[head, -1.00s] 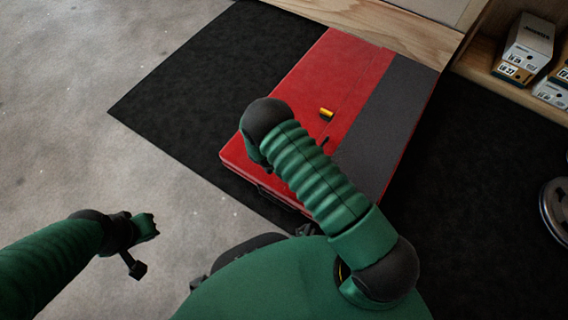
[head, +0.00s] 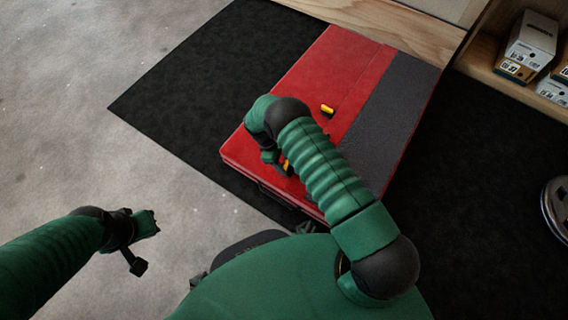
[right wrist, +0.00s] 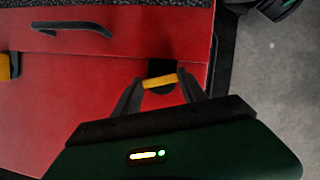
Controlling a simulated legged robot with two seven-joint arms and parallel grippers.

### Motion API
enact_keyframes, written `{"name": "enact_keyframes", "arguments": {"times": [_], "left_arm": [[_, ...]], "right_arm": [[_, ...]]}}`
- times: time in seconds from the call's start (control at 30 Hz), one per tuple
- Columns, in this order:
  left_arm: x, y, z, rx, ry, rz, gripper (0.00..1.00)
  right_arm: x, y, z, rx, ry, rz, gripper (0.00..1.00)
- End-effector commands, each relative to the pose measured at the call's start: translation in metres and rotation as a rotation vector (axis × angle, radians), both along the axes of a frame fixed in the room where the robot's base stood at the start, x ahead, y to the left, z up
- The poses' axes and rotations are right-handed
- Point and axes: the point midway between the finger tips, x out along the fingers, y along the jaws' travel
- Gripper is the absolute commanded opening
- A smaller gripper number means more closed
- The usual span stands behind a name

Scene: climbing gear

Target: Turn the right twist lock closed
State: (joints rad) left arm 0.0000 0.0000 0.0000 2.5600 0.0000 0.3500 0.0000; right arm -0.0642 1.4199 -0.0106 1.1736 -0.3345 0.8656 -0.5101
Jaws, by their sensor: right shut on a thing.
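A red folded pad (head: 318,75) with a dark grey band lies flat. In the right wrist view, the right twist lock (right wrist: 160,81) is a yellow bar on a black base, between my right gripper's fingertips (right wrist: 161,86). The gripper is shut on the bar, which lies crosswise and slightly tilted. In the head view my right gripper (head: 282,170) reaches down over the pad's near left part and partly hides this lock. A second yellow lock (head: 328,110) sits farther back, also at the wrist view's left edge (right wrist: 5,66). My left gripper (head: 146,224) hangs over bare floor; its fingers are unclear.
The pad lies on a black mat (head: 190,90) on grey concrete. A wooden shelf (head: 520,88) with several boxes (head: 530,48) stands at the upper right. A round metal object (head: 556,212) is at the right edge.

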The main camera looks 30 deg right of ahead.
Motion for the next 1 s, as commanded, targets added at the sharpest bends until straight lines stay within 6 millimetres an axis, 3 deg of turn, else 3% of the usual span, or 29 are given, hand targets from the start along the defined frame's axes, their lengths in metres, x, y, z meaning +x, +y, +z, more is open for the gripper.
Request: {"name": "enact_keyframes", "arguments": {"times": [0.4, 1.0], "left_arm": [[0.0001, -0.0001, -0.0102, 0.0, 0.0, 0.0, 0.0], [0.0001, -0.0001, -0.0115, 0.0, 0.0, 0.0, 0.0]], "right_arm": [[-0.0017, -0.0016, -0.0013, -0.001, 0.007, -0.257, 0.09], [-0.003, -0.0018, -0.0007, -0.002, 0.011, -0.32, 0.09]]}}
